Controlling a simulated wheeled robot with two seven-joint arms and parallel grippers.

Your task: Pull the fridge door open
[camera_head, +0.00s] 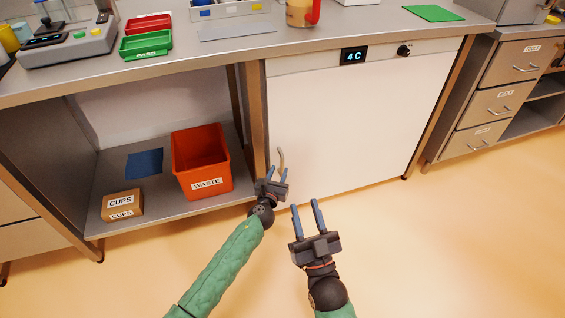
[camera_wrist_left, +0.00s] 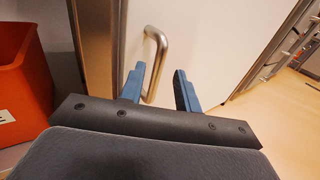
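The white fridge door (camera_head: 350,125) is under the counter, with a 4 C display (camera_head: 354,56) above it. It looks shut. Its curved metal handle (camera_head: 281,160) is at the door's left side; it also shows in the left wrist view (camera_wrist_left: 158,50). My left gripper (camera_head: 273,175) is just in front of the handle's lower part. In the left wrist view its blue fingers (camera_wrist_left: 160,88) are apart, with the handle's lower end near the left finger; I cannot tell whether they touch. My right gripper (camera_head: 306,208) is open and empty, low in front of the door.
An orange WASTE bin (camera_head: 202,160) and a CUPS box (camera_head: 122,205) stand on the lower shelf left of the fridge. A counter post (camera_head: 253,110) is beside the handle. The floor (camera_head: 450,240) in front is clear. Drawers (camera_head: 505,105) stand at right.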

